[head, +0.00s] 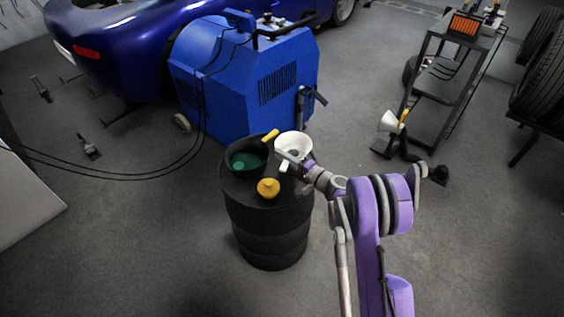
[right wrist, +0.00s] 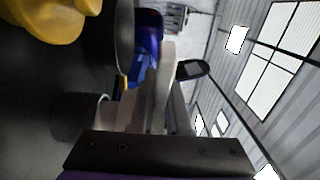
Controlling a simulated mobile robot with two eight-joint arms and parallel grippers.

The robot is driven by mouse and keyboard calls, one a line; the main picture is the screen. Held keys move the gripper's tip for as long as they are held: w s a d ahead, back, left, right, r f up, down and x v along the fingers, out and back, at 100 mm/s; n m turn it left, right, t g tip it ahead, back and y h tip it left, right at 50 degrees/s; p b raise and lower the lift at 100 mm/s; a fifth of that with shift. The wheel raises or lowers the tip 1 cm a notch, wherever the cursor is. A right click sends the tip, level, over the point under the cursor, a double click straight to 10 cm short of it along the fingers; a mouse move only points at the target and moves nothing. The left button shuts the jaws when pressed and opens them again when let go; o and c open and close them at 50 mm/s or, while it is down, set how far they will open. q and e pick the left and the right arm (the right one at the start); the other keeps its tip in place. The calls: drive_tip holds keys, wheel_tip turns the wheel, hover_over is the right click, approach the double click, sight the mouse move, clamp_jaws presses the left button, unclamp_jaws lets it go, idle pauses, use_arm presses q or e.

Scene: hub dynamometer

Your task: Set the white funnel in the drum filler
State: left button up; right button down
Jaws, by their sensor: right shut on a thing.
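The white funnel (head: 293,147) is at the back right of the top of the black drum (head: 267,222). My right gripper (head: 289,158) reaches in from the right and is shut on the funnel's near side. I cannot tell whether the funnel is seated in the filler or held just above it; the filler opening is hidden. A dark round pan with a green inside (head: 246,160) is on the drum top, left of the funnel. A yellow knobbed cap (head: 268,188) lies at the drum's near side. My left gripper is not in view.
A blue machine (head: 243,78) stands close behind the drum, with cables running left. A yellow handle (head: 270,136) shows by the pan. A dark cart (head: 440,85) stands at right, with another white cone-shaped thing (head: 389,122) near its foot. Floor around the drum's front is clear.

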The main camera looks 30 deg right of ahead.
wheel_tip(320, 180, down, 2)
drive_tip(key=shift+f, duration=0.25)
drive_tip(key=shift+f+b, duration=0.3)
drive_tip(key=shift+b, duration=0.1)
drive_tip(key=c, duration=0.9)
unclamp_jaws()
drive_tip(key=shift+r, duration=0.15)
